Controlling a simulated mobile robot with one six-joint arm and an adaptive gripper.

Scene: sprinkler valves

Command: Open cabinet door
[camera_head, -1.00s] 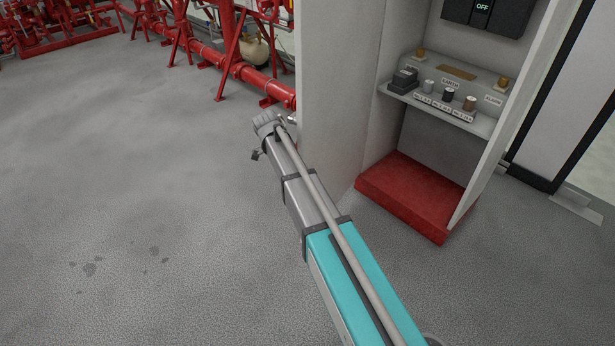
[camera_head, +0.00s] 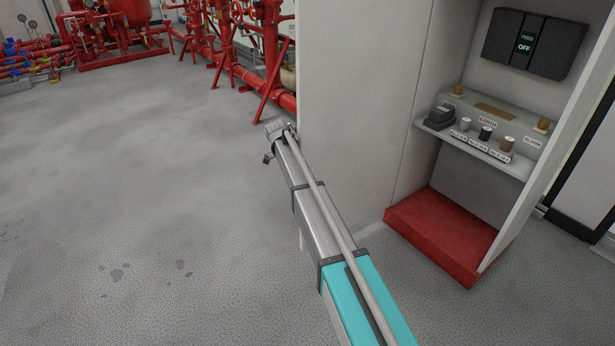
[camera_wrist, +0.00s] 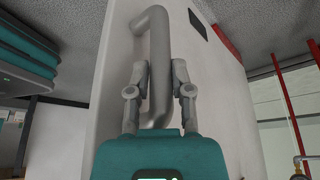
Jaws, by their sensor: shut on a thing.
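The white cabinet (camera_head: 356,80) stands open at the right of the head view. Its inside shows a shelf (camera_head: 470,143) with several terminals and a dark unit (camera_head: 533,43) reading "FEED OFF" above. In the wrist view, a grey bent bar handle (camera_wrist: 158,30) stands out from a white panel (camera_wrist: 112,65), which appears to be the cabinet door. My gripper (camera_wrist: 161,78) has one finger on each side of the handle and is shut on it. The gripper and handle are not seen in the head view.
The cabinet has a red base (camera_head: 440,235) on the grey floor. Red pipes (camera_head: 270,60) and stands run behind the cabinet to the left. The grey floor (camera_head: 130,170) at left is clear. My own arm crosses the lower middle of the head view.

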